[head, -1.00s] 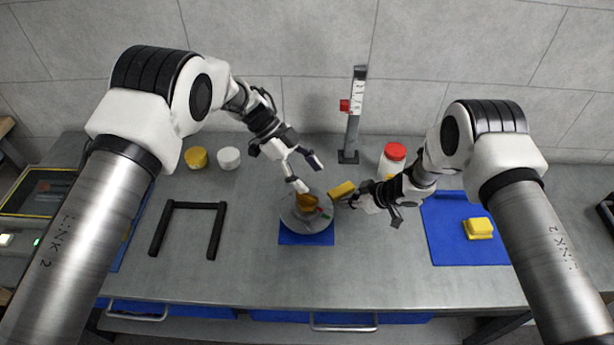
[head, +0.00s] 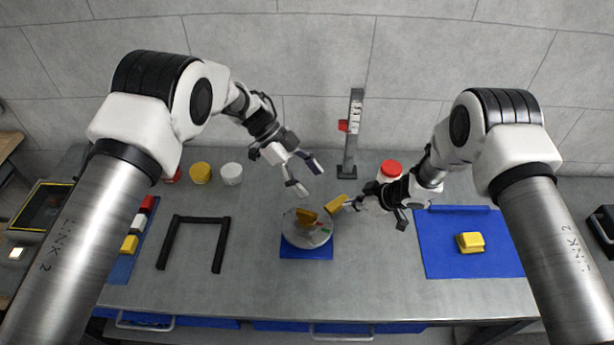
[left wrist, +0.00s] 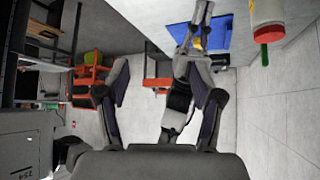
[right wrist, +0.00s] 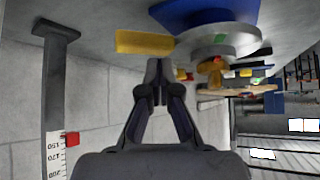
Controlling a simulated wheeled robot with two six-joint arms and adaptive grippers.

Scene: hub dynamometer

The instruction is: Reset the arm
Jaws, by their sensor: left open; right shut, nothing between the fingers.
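A round grey disc (head: 296,234) sits on a small blue mat (head: 306,252) at the table's middle, with an orange-yellow piece (head: 306,216) on top. A yellow bar (head: 336,203) is at the disc's upper right; whether it joins the disc is unclear. My right gripper (head: 349,207) is shut and empty, its tips close beside the yellow bar. In the right wrist view the bar (right wrist: 145,42) shows just beyond the shut tips (right wrist: 157,68); contact is unclear. My left gripper (head: 307,177) is open and empty, above and behind the disc.
A post with a scale and red slider (head: 350,130) stands behind. A red-lidded jar (head: 390,168) is near my right gripper. A black U-shaped frame (head: 195,219) lies left; a blue mat (head: 445,260) with a yellow block (head: 470,242) lies right. The front middle is clear.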

